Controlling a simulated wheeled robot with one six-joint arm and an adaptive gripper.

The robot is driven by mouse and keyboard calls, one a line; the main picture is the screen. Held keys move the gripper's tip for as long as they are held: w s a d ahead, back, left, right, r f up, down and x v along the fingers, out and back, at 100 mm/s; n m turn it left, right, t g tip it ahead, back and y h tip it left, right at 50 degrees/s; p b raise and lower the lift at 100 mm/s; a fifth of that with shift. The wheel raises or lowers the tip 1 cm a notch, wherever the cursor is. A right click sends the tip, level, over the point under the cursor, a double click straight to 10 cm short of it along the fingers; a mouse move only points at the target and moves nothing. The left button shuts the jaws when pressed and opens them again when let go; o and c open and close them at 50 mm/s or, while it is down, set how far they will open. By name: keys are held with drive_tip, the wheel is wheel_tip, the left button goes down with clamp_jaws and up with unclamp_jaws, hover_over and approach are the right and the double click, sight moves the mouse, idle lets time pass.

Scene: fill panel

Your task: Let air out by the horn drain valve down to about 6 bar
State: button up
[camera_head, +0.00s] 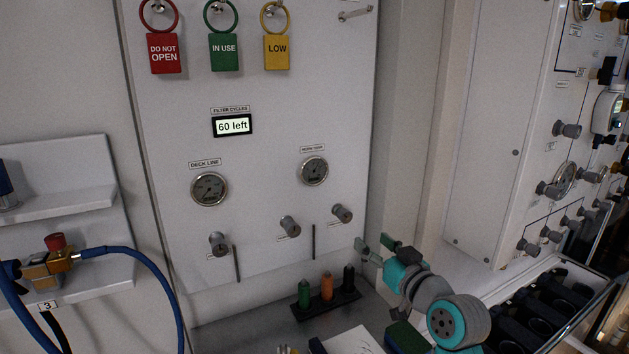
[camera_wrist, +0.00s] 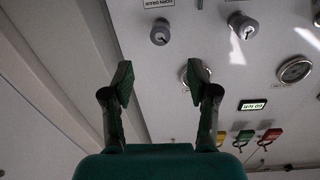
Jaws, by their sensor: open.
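The horn drain valve is a grey round knob (camera_wrist: 160,32) under a label reading HORN DRAIN in the wrist view, which shows the panel upside down. In the head view it appears to be the rightmost knob (camera_head: 342,213) on the white panel. The round gauge (camera_head: 314,171) above it has a label too small to read surely; its needle cannot be read. My gripper (camera_head: 375,247) is open and empty, to the lower right of that knob and apart from it. In the wrist view my gripper's fingers (camera_wrist: 160,78) are spread, and one partly covers the gauge (camera_wrist: 189,75).
Red, green and yellow tags (camera_head: 277,51) hang above. A rack (camera_head: 328,304) of coloured pegs stands below. A side wall (camera_head: 408,120) rises close right.

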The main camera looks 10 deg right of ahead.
sight(347, 218)
drive_tip(key=shift+n+y, duration=0.5)
drive_tip(key=shift+n, duration=0.2)
drive_tip(key=x, duration=1.2)
drive_tip(key=shift+d, duration=0.35)
drive_tip(key=shift+c, duration=0.3)
clamp_jaws()
